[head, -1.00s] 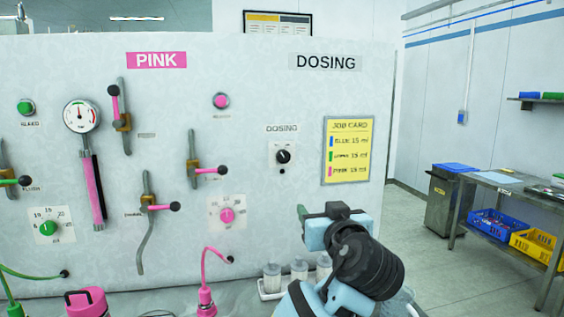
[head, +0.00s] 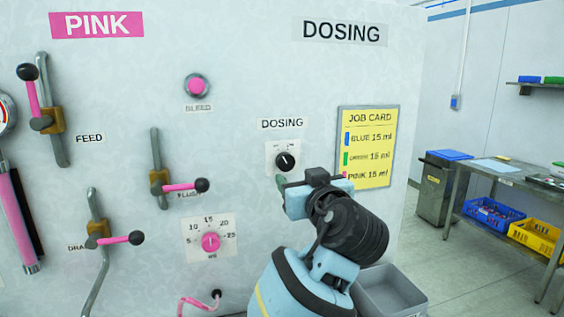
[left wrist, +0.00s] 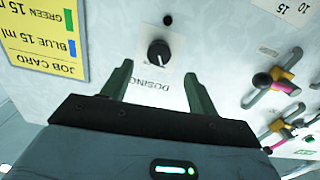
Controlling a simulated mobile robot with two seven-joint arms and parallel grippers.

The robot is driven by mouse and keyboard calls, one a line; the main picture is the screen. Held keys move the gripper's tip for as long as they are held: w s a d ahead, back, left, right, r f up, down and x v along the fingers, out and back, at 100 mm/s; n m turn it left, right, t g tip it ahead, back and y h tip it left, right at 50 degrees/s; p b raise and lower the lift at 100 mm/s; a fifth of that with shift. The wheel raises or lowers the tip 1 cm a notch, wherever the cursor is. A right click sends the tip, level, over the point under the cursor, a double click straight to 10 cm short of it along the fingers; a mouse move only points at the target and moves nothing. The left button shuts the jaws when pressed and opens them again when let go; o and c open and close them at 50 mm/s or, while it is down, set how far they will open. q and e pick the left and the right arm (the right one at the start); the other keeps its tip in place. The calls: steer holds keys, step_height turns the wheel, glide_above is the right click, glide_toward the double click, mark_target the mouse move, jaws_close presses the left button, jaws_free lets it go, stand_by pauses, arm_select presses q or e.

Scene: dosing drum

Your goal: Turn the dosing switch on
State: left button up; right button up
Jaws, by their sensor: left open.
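The dosing switch is a small black rotary knob (head: 286,161) on a white plate, under the DOSING label (head: 282,124) on the pale panel. The exact direction of its pointer is hard to read. My left gripper (head: 282,184) is just below and in front of the knob, with its lower part hidden behind my wrist. In the left wrist view the knob (left wrist: 158,50) sits upside down, between and beyond the two green fingertips (left wrist: 157,70). The fingers are apart and hold nothing; they do not appear to touch the knob. My right gripper is not in view.
A yellow job card (head: 368,148) hangs right of the switch. Pink-handled valves, a pink bleed button (head: 197,86) and a pink dial (head: 210,241) are to the left. A grey bin (head: 388,292) stands lower right. A metal table with crates stands farther right.

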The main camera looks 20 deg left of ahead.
mark_target(287, 165)
arm_select(q)
steer(key=x, duration=0.7)
steer(key=shift+w+a+r, duration=0.1)
steer(key=shift+w+a, duration=0.1)
steer(key=shift+w, duration=0.05)
stand_by(0.3)
steer(key=c, duration=1)
